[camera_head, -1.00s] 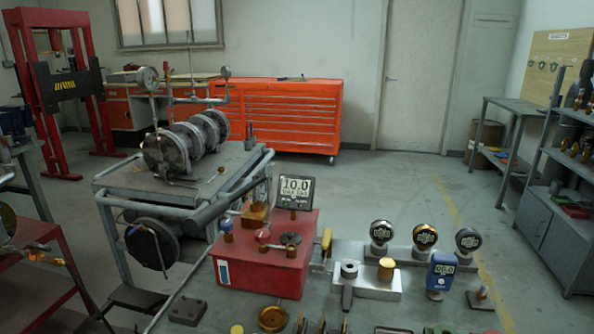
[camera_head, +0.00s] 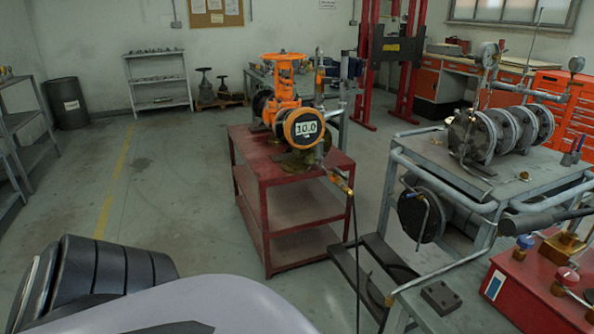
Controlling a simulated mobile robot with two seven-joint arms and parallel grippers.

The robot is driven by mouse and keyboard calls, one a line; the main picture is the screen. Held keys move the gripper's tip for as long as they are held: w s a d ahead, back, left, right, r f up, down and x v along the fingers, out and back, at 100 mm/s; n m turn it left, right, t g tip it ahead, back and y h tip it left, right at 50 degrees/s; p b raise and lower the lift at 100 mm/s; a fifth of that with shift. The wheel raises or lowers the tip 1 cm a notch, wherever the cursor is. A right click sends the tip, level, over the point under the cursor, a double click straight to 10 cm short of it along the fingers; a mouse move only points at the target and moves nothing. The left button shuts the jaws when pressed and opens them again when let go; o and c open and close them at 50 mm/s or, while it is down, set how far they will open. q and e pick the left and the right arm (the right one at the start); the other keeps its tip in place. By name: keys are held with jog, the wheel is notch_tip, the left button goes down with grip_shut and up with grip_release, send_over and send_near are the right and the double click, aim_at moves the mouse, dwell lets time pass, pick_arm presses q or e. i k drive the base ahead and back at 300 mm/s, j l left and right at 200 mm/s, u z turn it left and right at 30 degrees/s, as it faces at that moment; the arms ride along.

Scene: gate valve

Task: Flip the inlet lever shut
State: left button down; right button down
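An orange gate valve (camera_head: 283,108) with a handwheel on top stands on a red table (camera_head: 262,168). Part of my own arm fills the bottom left. Neither of my grippers shows.
A grey cart (camera_head: 470,180) with a flanged pipe assembly (camera_head: 497,133) stands to the right of the red table. A red box (camera_head: 530,280) is at the lower right. A dark block (camera_head: 441,297) lies left of it. The floor left of the red table is clear.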

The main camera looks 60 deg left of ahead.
aim_at(335, 170)
jog(key=j+u, duration=0.15)
jog(key=u, duration=1)
jog(key=i+j, duration=0.2)
jog(key=j, duration=0.2)
jog(key=i+j, duration=0.2)
jog(key=j, duration=0.2)
jog(key=i+j, duration=0.15)
jog(key=j, duration=0.25)
jog(key=i+j, duration=0.15)
jog(key=j, duration=0.2)
jog(key=i+j+z, duration=0.1)
jog(key=j, duration=0.3)
jog(key=i+j+z, duration=0.1)
jog(key=i+j, duration=0.3)
jog(key=j, duration=0.35)
jog(key=i+j+z, duration=0.1)
jog(key=j, duration=0.3)
jog(key=i+j, duration=0.15)
jog(key=j, duration=0.25)
jog(key=i+j+z, duration=0.1)
jog(key=j, duration=0.3)
jog(key=i+j, duration=0.15)
jog(key=j, duration=0.25)
jog(key=z, duration=0.05)
